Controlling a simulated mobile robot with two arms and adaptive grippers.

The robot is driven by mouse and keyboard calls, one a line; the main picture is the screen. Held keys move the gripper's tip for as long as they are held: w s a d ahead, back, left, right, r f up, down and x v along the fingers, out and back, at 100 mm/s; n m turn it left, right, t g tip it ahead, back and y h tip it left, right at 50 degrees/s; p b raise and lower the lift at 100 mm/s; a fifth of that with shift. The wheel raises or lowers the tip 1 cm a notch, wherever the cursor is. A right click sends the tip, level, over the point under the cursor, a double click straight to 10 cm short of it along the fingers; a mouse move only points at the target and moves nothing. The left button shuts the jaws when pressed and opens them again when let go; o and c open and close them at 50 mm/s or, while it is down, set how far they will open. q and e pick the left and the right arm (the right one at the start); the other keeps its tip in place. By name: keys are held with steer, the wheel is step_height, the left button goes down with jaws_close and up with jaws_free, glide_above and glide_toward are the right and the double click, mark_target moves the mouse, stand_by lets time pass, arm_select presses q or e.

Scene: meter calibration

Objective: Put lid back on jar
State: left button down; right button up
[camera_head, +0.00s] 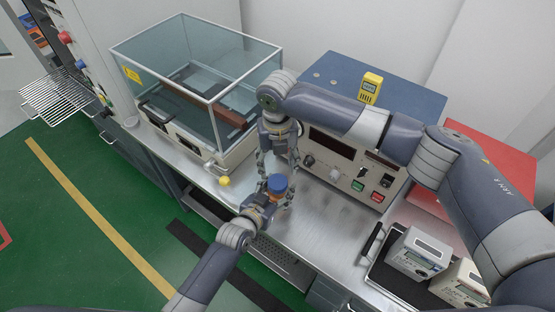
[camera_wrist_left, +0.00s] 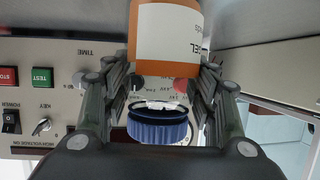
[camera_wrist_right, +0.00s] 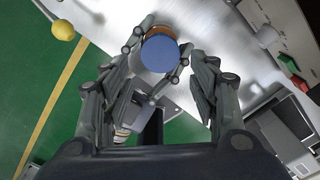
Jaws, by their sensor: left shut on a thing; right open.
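The orange jar (camera_head: 271,198) with a white label is between the fingers of my left gripper (camera_head: 264,205), above the bench's front part. It shows upside down in the left wrist view (camera_wrist_left: 166,30). The blue ribbed lid (camera_head: 277,183) is over the jar's top. In the left wrist view the lid (camera_wrist_left: 158,128) appears apart from the jar, with the panel showing through a gap. In the right wrist view the lid (camera_wrist_right: 160,53) covers part of the jar. My right gripper (camera_head: 278,154) is open above the lid, its fingers apart from it.
A glass-walled case (camera_head: 205,75) stands at left. A tester with a control panel (camera_head: 345,160) is close behind the jar. A small yellow object (camera_head: 224,181) lies near the bench's front edge. Two meters (camera_head: 416,252) sit in a black tray at right. Bare bench lies between.

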mark_target(277, 182)
step_height(277, 182, down, 7)
steer(key=shift+r, duration=0.15)
steer(key=shift+c, duration=0.6)
steer(key=c, duration=0.8)
steer(key=shift+m, duration=1.7)
steer(key=o, duration=1.2)
steer(key=shift+c, duration=0.2)
